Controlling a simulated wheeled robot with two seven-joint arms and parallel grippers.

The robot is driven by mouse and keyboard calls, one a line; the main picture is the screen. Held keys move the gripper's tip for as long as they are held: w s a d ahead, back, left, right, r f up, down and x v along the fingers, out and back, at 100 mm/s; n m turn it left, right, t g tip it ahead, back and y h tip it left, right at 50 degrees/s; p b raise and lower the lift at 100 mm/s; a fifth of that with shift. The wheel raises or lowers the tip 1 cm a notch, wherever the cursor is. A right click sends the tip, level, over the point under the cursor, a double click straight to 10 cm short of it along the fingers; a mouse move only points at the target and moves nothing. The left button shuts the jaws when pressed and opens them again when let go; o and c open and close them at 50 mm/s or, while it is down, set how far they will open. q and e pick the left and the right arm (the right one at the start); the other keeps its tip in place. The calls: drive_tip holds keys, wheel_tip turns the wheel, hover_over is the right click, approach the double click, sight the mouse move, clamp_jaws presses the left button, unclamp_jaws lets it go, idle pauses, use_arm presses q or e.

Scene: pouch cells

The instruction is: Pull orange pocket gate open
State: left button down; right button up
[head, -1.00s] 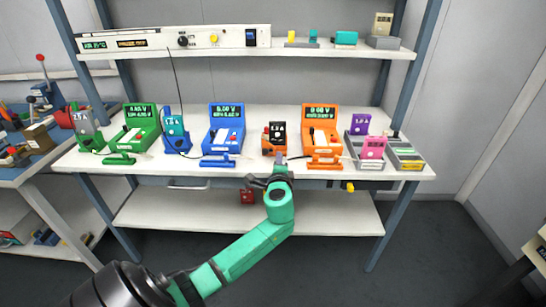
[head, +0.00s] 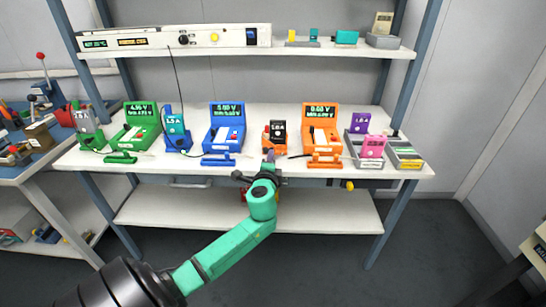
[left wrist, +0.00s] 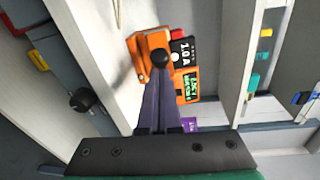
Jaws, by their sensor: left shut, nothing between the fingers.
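The orange tester (head: 321,128) stands at the right of the bench with a lit display and a tilted-up face. A low orange gate bar (head: 323,161) lies across its front. A small orange stand (head: 274,146) with a black cell (head: 278,128) is just left of the tester. My left gripper (head: 268,156) is shut and empty at the bench's front edge, pointing at the small stand. In the left wrist view its fingers (left wrist: 160,72) overlap orange parts (left wrist: 143,58) beside the black "1.0 A" cell (left wrist: 183,52); contact cannot be told. My right gripper is out of view.
Blue (head: 222,128) and green (head: 137,126) testers stand to the left on the white bench (head: 262,113). A grey tray with a pink cell (head: 372,146) is at the right. A yellow knob (head: 349,186) sticks out below the bench edge.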

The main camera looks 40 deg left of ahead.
sight(264, 152)
use_arm(q)
drive_tip(key=shift+s+a, duration=0.15)
drive_tip(key=shift+s, duration=0.05)
drive_tip(key=shift+s+a+m+t+h, duration=0.45)
drive_tip(key=shift+m+h, duration=0.1)
drive_tip(key=shift+h, duration=0.3)
drive_tip(key=shift+s+a+m+t+h, duration=0.35)
drive_tip(key=shift+m+h, duration=0.2)
drive_tip(key=shift+h, duration=0.3)
drive_tip(key=shift+s+a+m+t+h+b, duration=0.35)
drive_tip(key=shift+m+h, duration=0.25)
drive_tip(key=shift+h, duration=0.2)
drive_tip(key=shift+s+a, duration=0.45)
drive_tip(key=shift+a, duration=0.35)
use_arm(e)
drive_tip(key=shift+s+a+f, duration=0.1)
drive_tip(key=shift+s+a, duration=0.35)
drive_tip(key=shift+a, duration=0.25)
